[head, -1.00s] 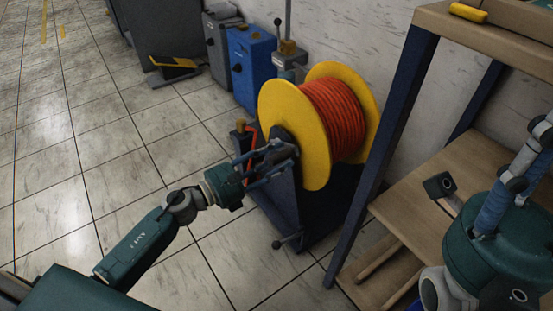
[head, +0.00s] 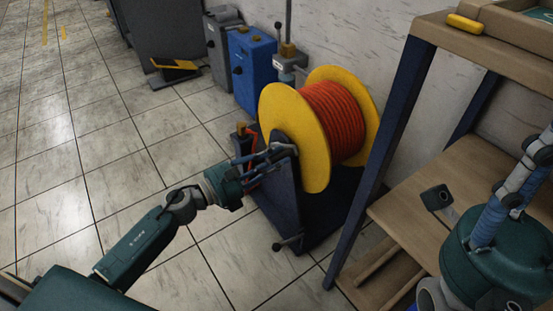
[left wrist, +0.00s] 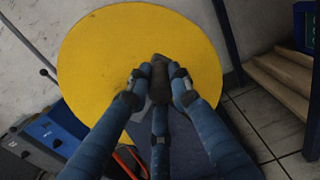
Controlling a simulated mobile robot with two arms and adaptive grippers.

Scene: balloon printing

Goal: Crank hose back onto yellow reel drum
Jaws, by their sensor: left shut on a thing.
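The reel drum has yellow discs (head: 290,120) and stands upright in a dark blue frame (head: 283,205). Orange hose (head: 337,120) is wound around its core in tight turns. My left gripper (head: 278,153) is at the reel's near side, its fingers shut on the crank handle (left wrist: 160,70). In the left wrist view the fingertips close around this dark handle in front of the yellow disc (left wrist: 95,60); the fingers hide much of the crank. A piece of orange hose (left wrist: 128,160) shows below.
A wooden workbench with a dark blue leg (head: 382,160) and a low shelf (head: 425,215) stands close right of the reel. A blue box (head: 252,65) and a grey box (head: 219,45) stand behind it by the wall. The tiled floor at left is clear.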

